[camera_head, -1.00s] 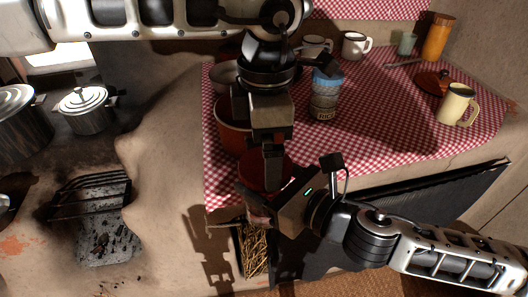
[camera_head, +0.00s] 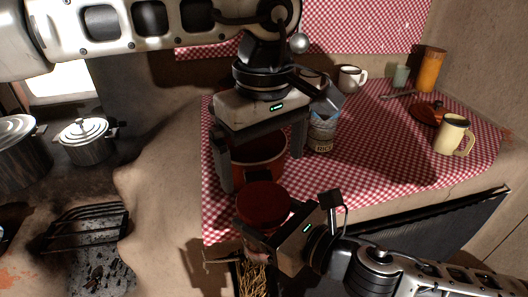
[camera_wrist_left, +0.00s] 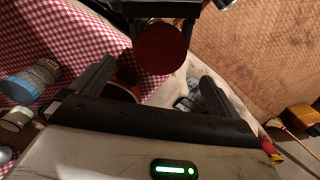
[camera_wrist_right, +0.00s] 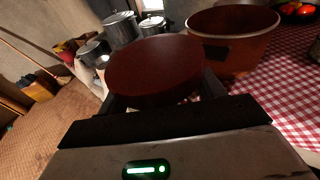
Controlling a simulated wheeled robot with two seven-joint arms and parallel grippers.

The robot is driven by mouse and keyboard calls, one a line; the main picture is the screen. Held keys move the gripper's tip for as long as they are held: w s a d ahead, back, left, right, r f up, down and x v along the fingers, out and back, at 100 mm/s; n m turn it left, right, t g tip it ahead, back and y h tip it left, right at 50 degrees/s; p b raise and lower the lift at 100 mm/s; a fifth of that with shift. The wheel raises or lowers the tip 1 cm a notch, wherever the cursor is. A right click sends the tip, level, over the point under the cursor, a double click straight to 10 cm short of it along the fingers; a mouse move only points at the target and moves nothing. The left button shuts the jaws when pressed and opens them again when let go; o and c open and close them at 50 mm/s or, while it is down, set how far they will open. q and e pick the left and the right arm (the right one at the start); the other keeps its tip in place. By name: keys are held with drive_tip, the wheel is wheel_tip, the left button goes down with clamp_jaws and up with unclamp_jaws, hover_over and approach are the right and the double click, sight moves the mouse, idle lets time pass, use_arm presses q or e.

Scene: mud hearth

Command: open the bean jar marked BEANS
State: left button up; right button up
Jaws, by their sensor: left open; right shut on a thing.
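A jar with a round dark red lid (camera_head: 263,197) is in the head view, at the counter's front edge. The lid is on top; no BEANS marking shows. My right gripper (camera_head: 262,238) is shut on the jar below the lid, whose body is mostly hidden. The lid also fills the middle of the right wrist view (camera_wrist_right: 155,70). My left gripper (camera_head: 262,160) is open and empty, above and behind the lid, fingers spread wide. In the left wrist view the lid (camera_wrist_left: 160,48) lies beyond and between its fingertips, apart from them.
An orange-brown pot (camera_head: 262,150) stands close behind the jar, under my left gripper. A RICE jar (camera_head: 322,135) stands right of it. A cream mug (camera_head: 452,135) and a brown lid (camera_head: 428,113) are farther right. The checked cloth's middle is clear.

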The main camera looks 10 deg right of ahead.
sight(264, 199)
use_arm(q)
wheel_tip(264, 199, down, 8)
drive_tip(key=shift+r, duration=0.2)
drive_tip(key=c, duration=1)
drive_tip(key=shift+o, duration=0.2)
drive_tip(key=n, duration=0.6)
drive_tip(key=shift+n, duration=0.4)
